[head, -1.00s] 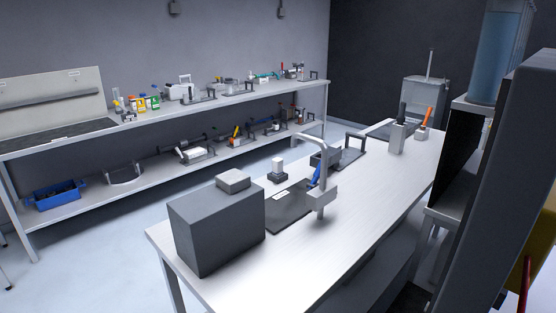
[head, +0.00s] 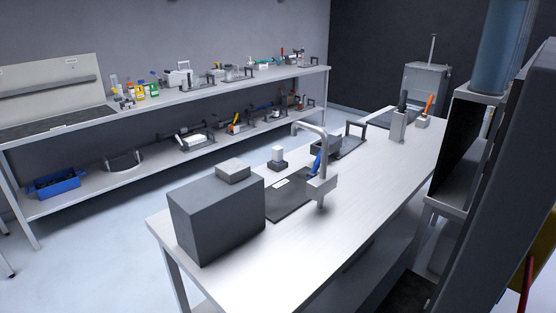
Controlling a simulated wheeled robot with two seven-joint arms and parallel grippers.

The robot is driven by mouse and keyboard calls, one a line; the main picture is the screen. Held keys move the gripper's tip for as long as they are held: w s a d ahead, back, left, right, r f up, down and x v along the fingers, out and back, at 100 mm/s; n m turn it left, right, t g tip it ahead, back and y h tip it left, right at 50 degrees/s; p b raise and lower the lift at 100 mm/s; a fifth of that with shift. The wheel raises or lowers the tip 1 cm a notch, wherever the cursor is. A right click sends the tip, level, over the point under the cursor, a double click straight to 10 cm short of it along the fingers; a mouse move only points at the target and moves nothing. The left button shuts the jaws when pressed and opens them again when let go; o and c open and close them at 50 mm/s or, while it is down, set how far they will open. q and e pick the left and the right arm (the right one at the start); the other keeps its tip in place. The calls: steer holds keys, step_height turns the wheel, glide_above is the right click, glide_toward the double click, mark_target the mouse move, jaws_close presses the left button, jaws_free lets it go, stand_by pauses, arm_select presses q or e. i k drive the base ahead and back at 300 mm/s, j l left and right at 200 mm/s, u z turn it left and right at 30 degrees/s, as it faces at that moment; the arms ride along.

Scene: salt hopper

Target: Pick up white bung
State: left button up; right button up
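A small white cylinder (head: 277,153) stands upright on a dark square base (head: 278,165) at the far-left edge of the near bench. It may be the white bung, but it is too small for me to be sure. Neither of my grippers is in view.
The near bench (head: 372,181) carries a large grey box (head: 216,219), a dark mat (head: 287,202), a metal tap-like post (head: 322,170) and a grey holder (head: 399,125). A shelved bench (head: 220,92) holds several small items. A blue-filled clear column (head: 502,50) stands at right.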

mark_target(277, 151)
steer(key=z, duration=0.7)
steer(key=j+z, duration=1.15)
steer(key=k+j+z, duration=0.15)
steer(key=j, duration=0.3)
steer(key=k+j+z, duration=0.15)
steer(key=j, duration=0.3)
steer(key=k+j+z, duration=0.15)
steer(key=j, duration=0.3)
steer(key=k+j+z, duration=0.15)
steer(key=k+j, duration=0.4)
steer(key=j, duration=0.2)
steer(key=k+j, duration=0.25)
steer(key=j, duration=0.2)
steer(key=k+j, duration=0.2)
steer(key=j, duration=0.2)
